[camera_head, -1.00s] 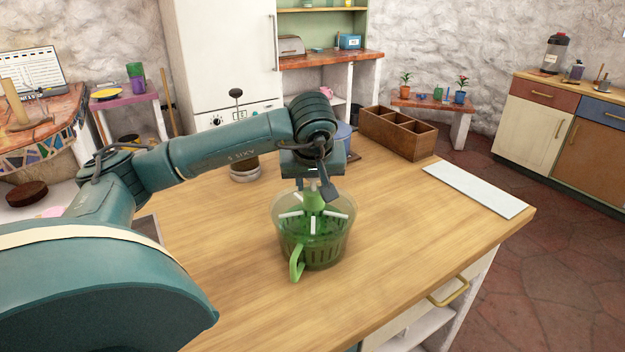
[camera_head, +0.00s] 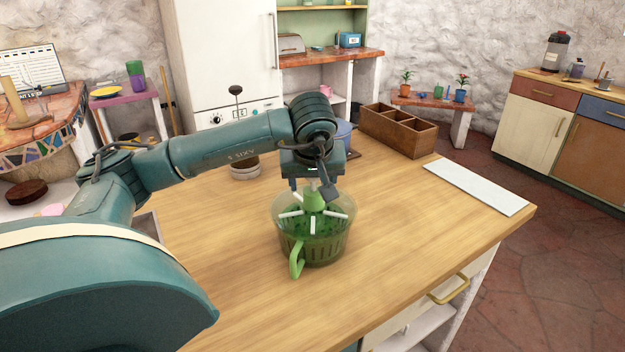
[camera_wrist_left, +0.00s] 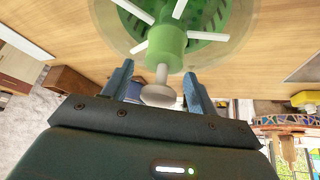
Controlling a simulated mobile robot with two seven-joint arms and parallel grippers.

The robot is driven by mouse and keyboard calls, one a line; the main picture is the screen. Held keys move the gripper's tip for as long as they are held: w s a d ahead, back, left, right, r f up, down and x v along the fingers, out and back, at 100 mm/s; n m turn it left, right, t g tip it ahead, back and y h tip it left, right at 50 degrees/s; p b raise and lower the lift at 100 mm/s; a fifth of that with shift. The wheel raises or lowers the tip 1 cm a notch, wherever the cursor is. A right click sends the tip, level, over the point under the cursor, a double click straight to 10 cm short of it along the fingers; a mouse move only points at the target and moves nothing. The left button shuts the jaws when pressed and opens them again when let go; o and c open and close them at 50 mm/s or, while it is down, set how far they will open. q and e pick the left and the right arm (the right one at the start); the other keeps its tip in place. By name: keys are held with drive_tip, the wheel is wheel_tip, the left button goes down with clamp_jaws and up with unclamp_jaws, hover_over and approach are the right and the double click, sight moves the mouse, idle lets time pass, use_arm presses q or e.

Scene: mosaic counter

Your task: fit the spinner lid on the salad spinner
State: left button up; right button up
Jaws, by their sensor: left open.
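The salad spinner (camera_head: 322,252) is a see-through green bowl with a slotted basket inside and a green handle at its front left. It stands upright on the wooden counter. The spinner lid (camera_head: 313,203), a green hub with white spokes, sits centred at the bowl's top; I cannot tell if it is fully seated. My left gripper (camera_head: 311,190) is just above the hub, pointing down. In the left wrist view, the left gripper (camera_wrist_left: 156,70) is open, its fingers on either side of the lid's pale knob (camera_wrist_left: 158,94), with gaps showing on both sides.
A wooden divided box (camera_head: 398,132) stands at the counter's back edge, and a white board (camera_head: 476,188) lies at the right. A jar with a dark knob (camera_head: 244,170) stands behind my left arm. The counter right and front of the spinner is clear.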

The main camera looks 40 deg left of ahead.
use_arm(q)
drive_tip(key=p+v, duration=0.1)
drive_tip(key=v, duration=1.2)
drive_tip(key=shift+p, duration=0.35)
use_arm(e)
drive_tip(key=shift+s+d+r, duration=0.25)
drive_tip(key=shift+s, duration=0.1)
drive_tip(key=shift+w+r, duration=0.25)
drive_tip(key=shift+w, duration=0.05)
